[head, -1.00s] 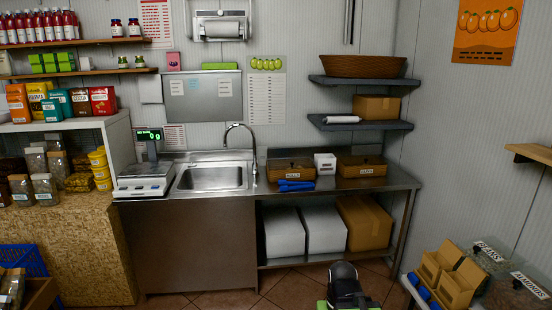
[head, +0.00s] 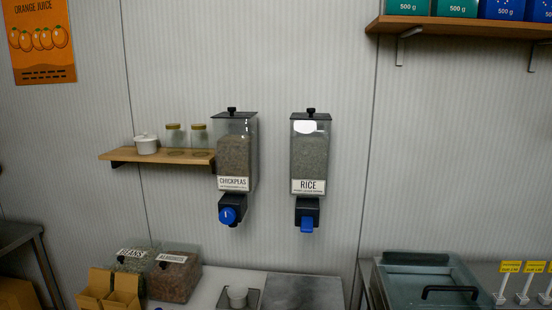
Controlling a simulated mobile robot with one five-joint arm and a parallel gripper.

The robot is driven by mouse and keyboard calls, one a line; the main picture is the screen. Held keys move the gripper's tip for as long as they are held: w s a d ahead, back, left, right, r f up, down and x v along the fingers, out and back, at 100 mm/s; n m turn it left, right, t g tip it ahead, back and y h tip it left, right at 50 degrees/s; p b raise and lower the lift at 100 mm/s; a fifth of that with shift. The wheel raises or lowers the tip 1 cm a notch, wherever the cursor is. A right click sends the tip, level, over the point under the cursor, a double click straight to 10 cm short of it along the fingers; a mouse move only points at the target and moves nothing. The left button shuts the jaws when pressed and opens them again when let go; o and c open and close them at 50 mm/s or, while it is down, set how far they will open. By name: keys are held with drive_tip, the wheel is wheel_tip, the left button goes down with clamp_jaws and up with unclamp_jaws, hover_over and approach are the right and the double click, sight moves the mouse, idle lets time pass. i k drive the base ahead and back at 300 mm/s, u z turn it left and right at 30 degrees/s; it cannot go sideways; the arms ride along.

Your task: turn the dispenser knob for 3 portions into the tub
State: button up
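Two clear wall dispensers with black lids hang in the middle of the view. The chickpeas dispenser (head: 235,150) has a round blue knob (head: 228,215) at its black outlet. The tub's contents cannot be made out. My gripper is not in view.
Bins labelled beans (head: 133,260) and almonds (head: 173,275) stand left of the tub. A wooden shelf (head: 160,159) with a white pot and jars is left of the dispensers. A glass-topped case (head: 425,280) stands at the right. The wall below the dispensers is clear.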

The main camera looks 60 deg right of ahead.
sight(227, 216)
drive_tip(key=z, duration=1.55)
drive_tip(key=k, duration=0.8)
drive_tip(key=u, duration=0.05)
drive_tip(key=i, duration=0.75)
